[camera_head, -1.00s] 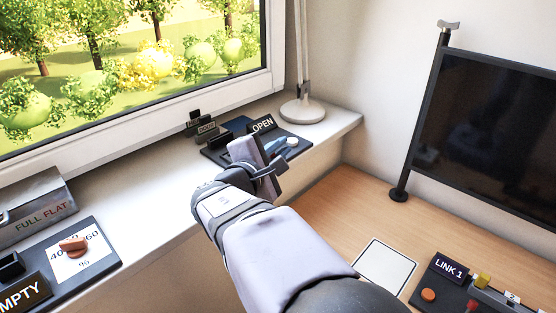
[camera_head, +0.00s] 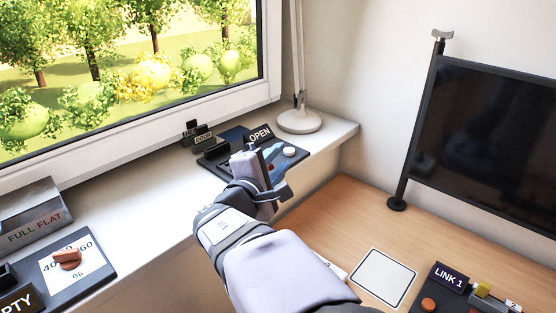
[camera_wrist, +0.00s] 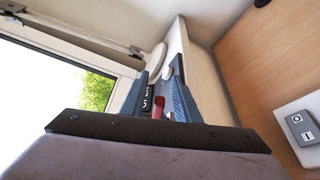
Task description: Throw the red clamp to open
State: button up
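A dark board (camera_head: 217,168) with an OPEN label (camera_head: 260,134) lies on the white sill, partly hidden behind my gripper. My gripper (camera_head: 280,158) is over the near side of this board, with its two blue fingers spread apart. In the wrist view, the fingers of my gripper (camera_wrist: 158,96) also stand apart. A small red part (camera_wrist: 158,106), which looks like the red clamp, shows between them beside the sideways OPEN label (camera_wrist: 146,103). I cannot tell whether a finger touches it. Most of the red part is hidden in the head view.
A white lamp base (camera_head: 299,121) stands just behind the board. Small dark labelled blocks (camera_head: 200,137) are to its left. A dark monitor (camera_head: 490,140) stands on the wooden desk at right.

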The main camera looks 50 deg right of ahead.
dwell(0.3)
notch_tip(320, 180, up, 10)
jog(key=p, duration=1)
dwell(0.6)
